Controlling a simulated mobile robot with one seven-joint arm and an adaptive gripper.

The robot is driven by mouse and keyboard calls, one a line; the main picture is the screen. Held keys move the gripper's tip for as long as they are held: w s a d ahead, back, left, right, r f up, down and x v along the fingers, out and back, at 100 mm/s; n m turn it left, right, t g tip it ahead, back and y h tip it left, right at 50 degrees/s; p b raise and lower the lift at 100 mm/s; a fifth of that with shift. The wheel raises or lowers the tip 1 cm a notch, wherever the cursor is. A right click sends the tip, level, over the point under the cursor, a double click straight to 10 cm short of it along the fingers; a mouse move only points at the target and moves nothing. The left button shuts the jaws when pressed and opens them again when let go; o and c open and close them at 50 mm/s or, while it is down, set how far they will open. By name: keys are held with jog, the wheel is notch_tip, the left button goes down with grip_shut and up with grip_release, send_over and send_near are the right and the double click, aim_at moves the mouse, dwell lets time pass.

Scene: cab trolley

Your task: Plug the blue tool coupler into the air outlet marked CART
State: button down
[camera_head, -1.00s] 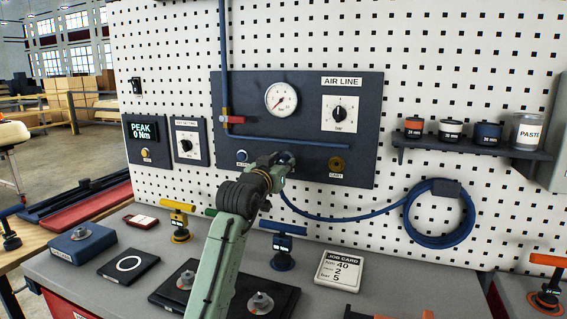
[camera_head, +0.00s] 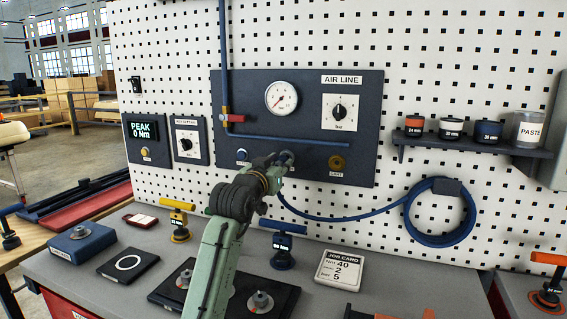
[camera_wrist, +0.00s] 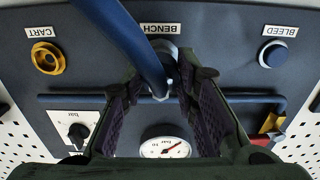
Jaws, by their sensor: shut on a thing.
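My gripper (camera_wrist: 160,88) is shut on the blue tool coupler (camera_wrist: 159,91), whose blue hose (camera_wrist: 137,40) crosses the wrist view from the top. In the head view my gripper (camera_head: 284,160) is at the lower middle of the air line panel and mostly hides the coupler. The coupler is at the outlet marked BENCH (camera_wrist: 168,48); I cannot tell whether it is seated in it or just clear. The brass air outlet marked CART (camera_wrist: 47,58) is empty, left of my gripper in the wrist view. It shows right of my gripper in the head view (camera_head: 337,163).
The hose runs to a blue coil (camera_head: 411,212) on the pegboard. The BLEED button (camera_wrist: 272,54), a gauge (camera_head: 281,97), a bar knob (camera_head: 339,110) and a blue pipe with a red valve (camera_head: 225,119) are on the panel. Tools and a job card (camera_head: 339,269) occupy the bench below.

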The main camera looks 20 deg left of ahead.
jog(key=shift+s+b, duration=0.5)
jog(key=shift+s, duration=1.5)
